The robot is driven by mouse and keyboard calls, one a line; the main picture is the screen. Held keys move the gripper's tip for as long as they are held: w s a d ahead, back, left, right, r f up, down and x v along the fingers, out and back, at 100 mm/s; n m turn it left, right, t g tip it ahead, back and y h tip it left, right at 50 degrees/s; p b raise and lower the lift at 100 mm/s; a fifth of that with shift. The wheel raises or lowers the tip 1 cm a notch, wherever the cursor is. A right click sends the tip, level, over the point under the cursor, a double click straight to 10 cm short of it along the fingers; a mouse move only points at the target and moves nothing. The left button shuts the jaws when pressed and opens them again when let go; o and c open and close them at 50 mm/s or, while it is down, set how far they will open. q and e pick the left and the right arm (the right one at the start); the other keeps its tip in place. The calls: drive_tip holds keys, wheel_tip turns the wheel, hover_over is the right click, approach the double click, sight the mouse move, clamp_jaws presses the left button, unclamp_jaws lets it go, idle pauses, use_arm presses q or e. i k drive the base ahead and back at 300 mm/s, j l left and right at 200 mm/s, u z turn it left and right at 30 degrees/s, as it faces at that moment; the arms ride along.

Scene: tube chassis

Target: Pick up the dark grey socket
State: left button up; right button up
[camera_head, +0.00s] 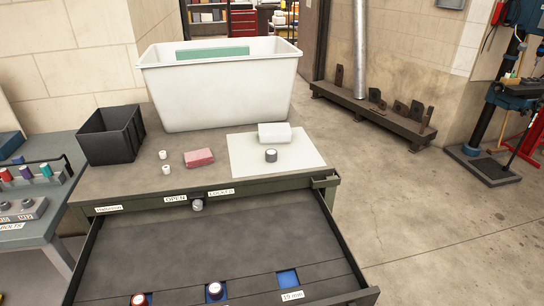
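The dark grey socket (271,155) is a short, dark cylinder with a lighter top. It stands upright on a white sheet (305,160) on the right side of the cabinet top, just in front of a white block (274,129). Neither of my grippers is in the head view, so their positions and states are not shown.
A pink block (199,157) and two small pale cylinders (163,155) lie left of the sheet. A black bin (110,136) and large white tub (220,90) stand behind. The open drawer (190,245) in front holds two cylinders (214,290) and a bare blue recess (288,278).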

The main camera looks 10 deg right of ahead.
sight(271, 154)
drive_tip(key=l+u, duration=0.1)
drive_tip(key=u, duration=0.55)
drive_tip(key=l+u, duration=0.3)
drive_tip(key=k+l+u, duration=0.1)
drive_tip(key=l+u, duration=0.2)
drive_tip(key=l, duration=0.15)
drive_tip(key=k+l+u, duration=0.1)
drive_tip(key=l+u, duration=0.25)
drive_tip(key=k+l+u, duration=0.1)
drive_tip(key=l+u, duration=0.2)
drive_tip(key=l, duration=0.1)
